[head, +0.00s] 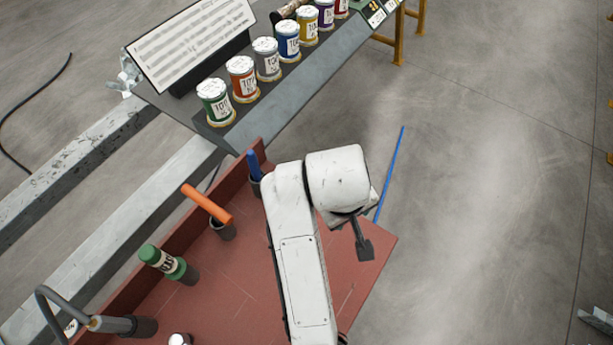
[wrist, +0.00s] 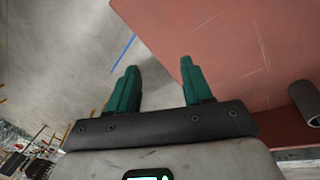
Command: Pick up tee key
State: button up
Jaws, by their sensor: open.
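An orange bar (head: 206,203) lies across the top of a dark grey cup (head: 223,230) on the red-brown bench top, tilted down to the right. It looks like the tee key's crossbar; its shaft is hidden. My gripper (head: 361,238) is to the right of it, above the bench's right edge, partly hidden by my white arm. In the wrist view my gripper (wrist: 158,82) shows two green fingers apart with nothing between them. A grey cylinder (wrist: 304,100) shows at the right there; I cannot tell which holder it is.
The red-brown bench (head: 235,275) also holds a blue-handled tool (head: 254,165), a green labelled handle (head: 165,262) and a grey hooked tool (head: 105,323), along its raised back edge. A dark rack with several coloured cans (head: 288,42) stands beyond. Floor right of the bench is open.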

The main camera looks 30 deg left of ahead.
jog(key=s+a+r+n+p, duration=0.1)
jog(key=s+a+r, duration=0.15)
jog(key=a, duration=0.35)
jog(key=s+a+r+n, duration=0.1)
jog(key=s+a+r, duration=0.15)
jog(key=a, duration=0.35)
jog(key=n+y+p, duration=0.1)
jog(key=n+p, duration=0.1)
jog(key=n, duration=0.2)
send_near(207, 205)
jog(key=shift+g, duration=0.3)
jog(key=shift+w+d+f, duration=0.1)
jog(key=shift+w+f, duration=0.35)
jog(key=shift+f, duration=1.35)
jog(key=shift+w+a+f, duration=0.1)
jog(key=shift+w+f, duration=0.3)
jog(key=shift+f, duration=1.4)
jog(key=shift+w+d+f, duration=0.1)
jog(key=shift+w+f, duration=0.35)
jog(key=shift+f, duration=1.35)
jog(key=shift+c, duration=0.4)
grip_shut()
